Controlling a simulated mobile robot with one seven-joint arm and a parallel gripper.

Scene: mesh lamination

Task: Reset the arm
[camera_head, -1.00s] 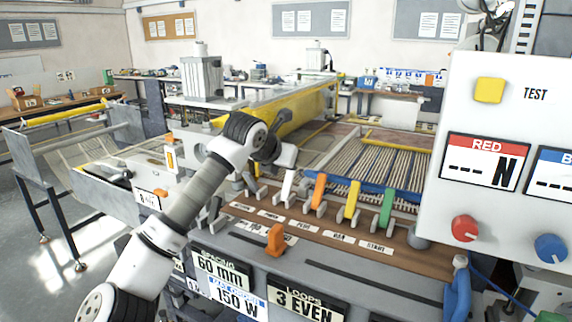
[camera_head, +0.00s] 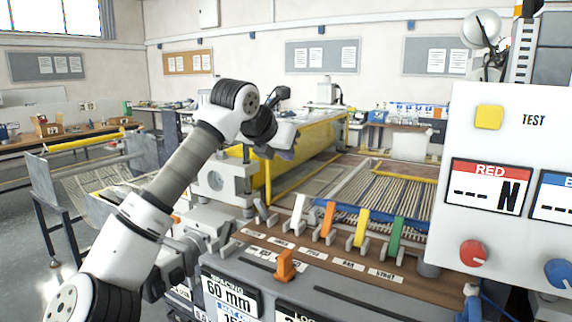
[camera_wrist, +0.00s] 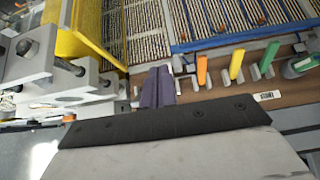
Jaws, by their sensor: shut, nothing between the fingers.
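My arm reaches up from the lower left in the head view. My gripper (camera_head: 282,148) is at its end, above and behind the lever panel and in front of the yellow guard. In the wrist view my gripper (camera_wrist: 158,88) shows as dark purple fingers closed together with nothing between them. The fingers appear apart from the levers: white (camera_head: 298,214), orange (camera_head: 327,219), yellow (camera_head: 361,228) and green (camera_head: 395,235).
The machine's yellow guard (camera_head: 325,150) and wire mesh bed (camera_head: 385,195) lie behind the levers. A control box (camera_head: 505,140) with a yellow TEST button (camera_head: 489,117) stands at the right. A short orange lever (camera_head: 286,265) is at the front. Open space lies above the panel.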

